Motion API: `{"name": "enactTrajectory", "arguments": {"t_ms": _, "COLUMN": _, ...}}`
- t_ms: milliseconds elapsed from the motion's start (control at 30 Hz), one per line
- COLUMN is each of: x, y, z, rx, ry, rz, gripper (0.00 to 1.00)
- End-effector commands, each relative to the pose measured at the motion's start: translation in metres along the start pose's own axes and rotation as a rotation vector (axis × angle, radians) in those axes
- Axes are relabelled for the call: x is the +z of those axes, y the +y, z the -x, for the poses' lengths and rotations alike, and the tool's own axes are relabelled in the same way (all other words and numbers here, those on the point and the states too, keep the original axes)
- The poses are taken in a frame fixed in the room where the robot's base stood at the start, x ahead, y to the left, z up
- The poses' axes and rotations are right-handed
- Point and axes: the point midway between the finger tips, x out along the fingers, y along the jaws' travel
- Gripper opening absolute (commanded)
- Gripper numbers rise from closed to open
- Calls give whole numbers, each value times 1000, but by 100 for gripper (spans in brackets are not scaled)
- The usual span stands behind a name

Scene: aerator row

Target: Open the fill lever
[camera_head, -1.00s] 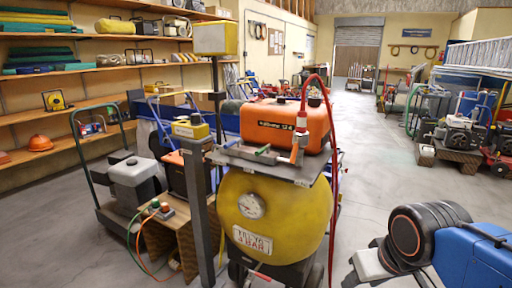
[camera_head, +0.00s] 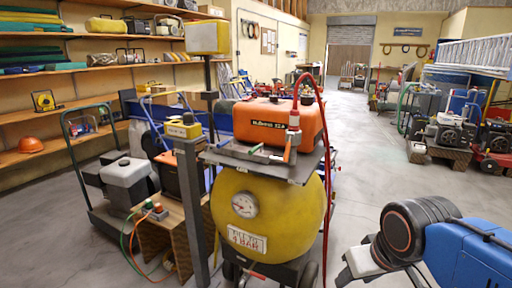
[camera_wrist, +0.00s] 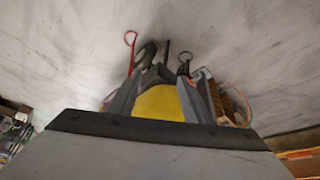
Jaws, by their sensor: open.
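A yellow pressure tank (camera_head: 272,205) with a white gauge (camera_head: 244,205) and a sign that seems to read "fill to 4 bar" stands at the centre of the head view. On its dark top plate, in front of an orange box (camera_head: 263,124), are a grey pipe and a small green-ended lever (camera_head: 288,153), which I take for the fill lever. A red hose rises from the fitting (camera_head: 294,128) there. My gripper (camera_wrist: 163,80) is open in the wrist view, with the yellow tank (camera_wrist: 158,104) beyond its grey fingers. The lever cannot be made out there.
A wooden crate (camera_head: 152,240) and a cart with a grey container (camera_head: 126,180) are further left. Open concrete floor (camera_head: 365,170) lies right of the tank.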

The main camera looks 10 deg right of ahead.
Motion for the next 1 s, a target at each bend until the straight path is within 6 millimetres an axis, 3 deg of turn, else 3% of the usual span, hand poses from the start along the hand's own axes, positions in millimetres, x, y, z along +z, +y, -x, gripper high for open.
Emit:
{"name": "enactTrajectory", "arguments": {"t_ms": 67, "x": 0, "y": 0, "z": 0, "rx": 0, "ry": 0, "rz": 0, "gripper": 45}}
{"name": "enactTrajectory", "arguments": {"t_ms": 133, "x": -1, "y": 0, "z": 0, "rx": 0, "ry": 0, "rz": -1, "gripper": 31}}
{"name": "enactTrajectory", "arguments": {"t_ms": 267, "x": -15, "y": -2, "z": 10, "rx": -5, "ry": -7, "rz": -17, "gripper": 31}}
{"name": "enactTrajectory", "arguments": {"t_ms": 333, "x": -33, "y": -5, "z": 21, "rx": -11, "ry": -15, "rz": -40, "gripper": 31}}
{"name": "enactTrajectory", "arguments": {"t_ms": 700, "x": -172, "y": -31, "z": 102, "rx": -51, "ry": -92, "rz": -227, "gripper": 31}}
{"name": "enactTrajectory", "arguments": {"t_ms": 1000, "x": -278, "y": -62, "z": 151, "rx": -71, "ry": -165, "rz": -373, "gripper": 31}}
